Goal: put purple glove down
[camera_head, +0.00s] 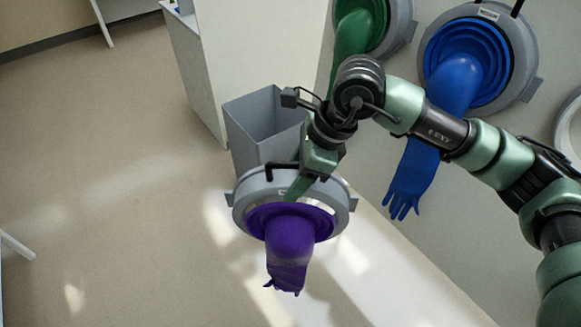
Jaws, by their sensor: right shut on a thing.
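The purple glove (289,252) hangs down from a grey ring (240,217) with a purple cuff, its fingers pointing to the floor. The glove and ring are held in the air over the floor. My left gripper is not in the picture.
A grey open bin (262,125) stands behind the ring against a white cabinet (258,50). A blue glove (420,165) and a green glove (354,32) hang from wall ports at the right.

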